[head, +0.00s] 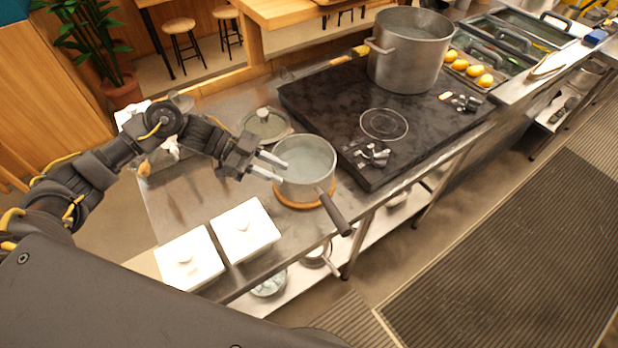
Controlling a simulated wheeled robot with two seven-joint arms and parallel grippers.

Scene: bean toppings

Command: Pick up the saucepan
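The saucepan (305,163) is a grey metal pan on a round orange-brown trivet (297,205) on the steel counter. Its dark handle (336,214) points toward the lower right, past the counter's front edge. My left gripper (272,168) is at the pan's left rim, with its two pale fingers apart and nothing seen between them. I cannot tell whether the fingers touch the pan. My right gripper is not in view.
A black cooktop (330,105) with a large stockpot (409,60) stands behind and right. A lid (265,124) lies behind the saucepan. Two white lidded containers (243,232) (189,262) sit at front left. Counter left of the pan is partly clear.

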